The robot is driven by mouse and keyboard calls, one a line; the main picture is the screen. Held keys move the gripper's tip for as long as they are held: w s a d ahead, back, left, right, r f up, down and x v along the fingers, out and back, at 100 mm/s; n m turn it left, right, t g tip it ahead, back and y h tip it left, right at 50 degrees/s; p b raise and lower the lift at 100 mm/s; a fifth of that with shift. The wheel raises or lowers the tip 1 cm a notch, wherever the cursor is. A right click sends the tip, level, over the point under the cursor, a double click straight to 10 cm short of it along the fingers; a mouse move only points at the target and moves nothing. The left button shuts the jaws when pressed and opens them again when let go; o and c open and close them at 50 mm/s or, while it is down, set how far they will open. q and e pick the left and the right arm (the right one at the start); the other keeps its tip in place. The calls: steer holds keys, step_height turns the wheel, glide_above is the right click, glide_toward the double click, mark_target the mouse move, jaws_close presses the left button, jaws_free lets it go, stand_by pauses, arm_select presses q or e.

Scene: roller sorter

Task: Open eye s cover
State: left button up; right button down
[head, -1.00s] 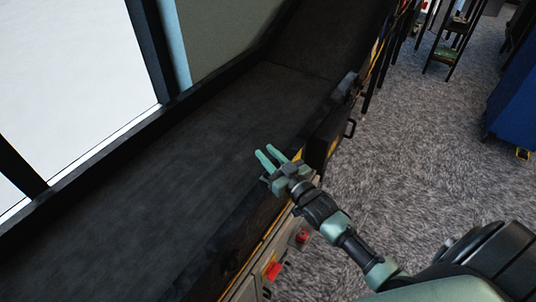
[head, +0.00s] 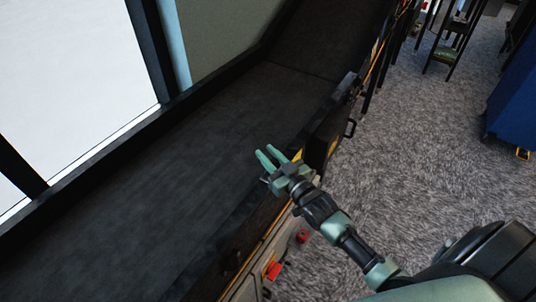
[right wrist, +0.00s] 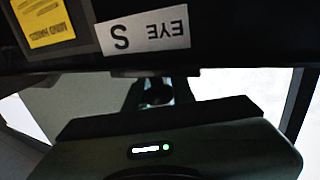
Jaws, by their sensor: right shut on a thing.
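The eye S cover is the dark panel (right wrist: 235,57) close in front of my right wrist camera. It bears a white "EYE S" label (right wrist: 145,32), upside down in that view. My right gripper (head: 268,154) is at the conveyor's near side wall. It is shut on the cover, with its two pale green fingers pointing up and left. The exact grip point is hidden. In the right wrist view, a dark rounded body with a small green light (right wrist: 166,147) lies below the panel. My left gripper is not in view.
The black conveyor bed (head: 150,200) runs diagonally along the window (head: 70,80). A dark box with a handle (head: 326,130) sits beyond my gripper on the side wall. A red button (head: 302,236) is below it. Open carpet (head: 410,170) lies to the right.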

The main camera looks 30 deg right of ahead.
stand_by(0.5)
step_height(320, 180, up, 12)
steer(key=p, duration=1)
steer(key=shift+f+p, duration=0.15)
steer(key=shift+p, duration=0.15)
steer(key=shift+w, duration=0.1)
steer(key=c, duration=1.2)
jaws_free()
steer(key=shift+c, duration=0.2)
